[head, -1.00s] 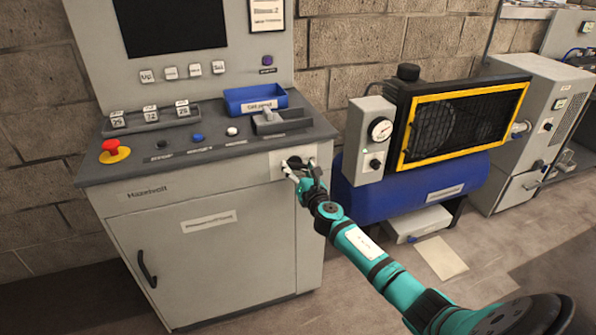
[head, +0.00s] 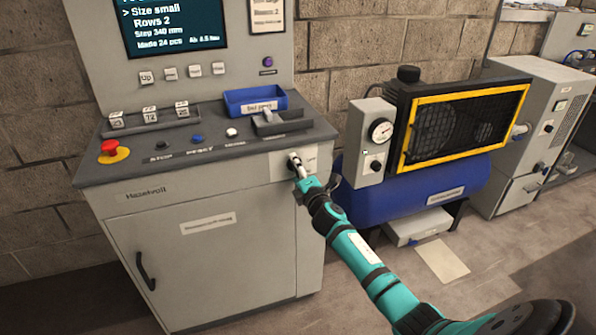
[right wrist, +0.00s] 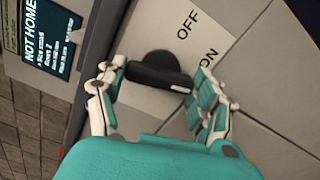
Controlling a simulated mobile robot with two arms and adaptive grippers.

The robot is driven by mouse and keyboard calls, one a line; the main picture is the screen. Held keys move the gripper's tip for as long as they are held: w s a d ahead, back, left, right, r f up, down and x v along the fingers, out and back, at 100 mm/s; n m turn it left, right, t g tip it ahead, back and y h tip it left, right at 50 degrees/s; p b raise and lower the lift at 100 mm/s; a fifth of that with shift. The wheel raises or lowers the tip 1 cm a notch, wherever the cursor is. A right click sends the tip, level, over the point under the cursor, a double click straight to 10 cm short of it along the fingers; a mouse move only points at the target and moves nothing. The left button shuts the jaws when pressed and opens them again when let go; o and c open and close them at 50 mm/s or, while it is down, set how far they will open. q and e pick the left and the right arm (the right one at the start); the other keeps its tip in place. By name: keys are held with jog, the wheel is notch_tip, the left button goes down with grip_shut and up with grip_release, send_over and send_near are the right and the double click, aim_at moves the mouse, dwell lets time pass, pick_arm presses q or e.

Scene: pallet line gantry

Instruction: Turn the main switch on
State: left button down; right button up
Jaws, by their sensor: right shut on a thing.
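The main switch (right wrist: 158,74) is a black rotary handle on a pale plate (right wrist: 205,35) marked OFF and ON. In the right wrist view its bar lies crosswise, with its right end just below the ON mark. My right gripper (right wrist: 157,82) is shut on the handle, with a finger at each end of the bar. In the head view the right gripper (head: 298,168) is at the plate (head: 311,157) on the cabinet's upper right front and partly hides the switch. The left gripper is not in view.
The control cabinet (head: 215,262) has a lit screen (head: 175,22) with text; the right wrist view shows NOT HOME on it. A red stop button (head: 110,147) and a blue tray (head: 240,101) are on top. A blue compressor tank (head: 420,185) stands close to the right.

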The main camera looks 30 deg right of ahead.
jog(key=shift+m, duration=1.6)
jog(key=o, duration=1.2)
jog(key=v, duration=1.2)
jog(key=shift+f, duration=0.1)
